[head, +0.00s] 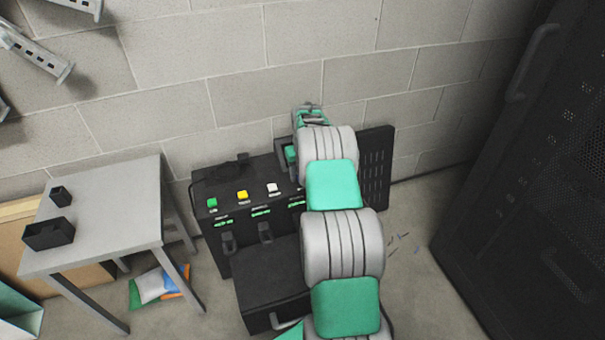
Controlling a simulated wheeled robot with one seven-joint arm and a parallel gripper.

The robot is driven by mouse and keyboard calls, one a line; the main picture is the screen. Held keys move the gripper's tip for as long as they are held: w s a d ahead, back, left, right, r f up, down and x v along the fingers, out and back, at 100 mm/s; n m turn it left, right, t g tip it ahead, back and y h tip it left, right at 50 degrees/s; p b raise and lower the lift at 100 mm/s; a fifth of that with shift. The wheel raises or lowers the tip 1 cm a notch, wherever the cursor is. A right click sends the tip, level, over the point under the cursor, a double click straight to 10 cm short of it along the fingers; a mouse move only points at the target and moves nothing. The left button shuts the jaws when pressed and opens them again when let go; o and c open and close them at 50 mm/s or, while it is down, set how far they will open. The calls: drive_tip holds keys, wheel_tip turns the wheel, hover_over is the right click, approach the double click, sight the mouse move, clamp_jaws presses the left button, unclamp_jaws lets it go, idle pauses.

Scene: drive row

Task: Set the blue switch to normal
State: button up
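A black control cabinet (222,187) stands against the block wall. Its top carries a row with a green (212,203), a yellow (243,195) and a white (272,188) coloured piece, with small green lit displays (261,212) below. Black handles (265,233) sit on its front under the displays. No blue switch shows; my arm covers the right part of the panel. My arm reaches up over that part, and its far end is near the back right of the cabinet. My gripper's fingers are hidden behind the arm, so their state does not show.
A grey table (120,190) with two small black boxes (50,234) stands at left. Bright packets (160,285) lie on the floor beneath. A tall dark rack (530,180) stands at right, with some floor (420,235) between it and the cabinet. A black drawer-like box (272,285) juts forward.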

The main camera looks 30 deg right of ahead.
wheel_tip(320, 180, up, 8)
drive_tip(key=p, duration=0.1)
drive_tip(key=shift+s+p, duration=0.35)
drive_tip(key=shift+p, duration=0.05)
drive_tip(key=shift+a+f, duration=0.1)
drive_tip(key=shift+f, duration=0.05)
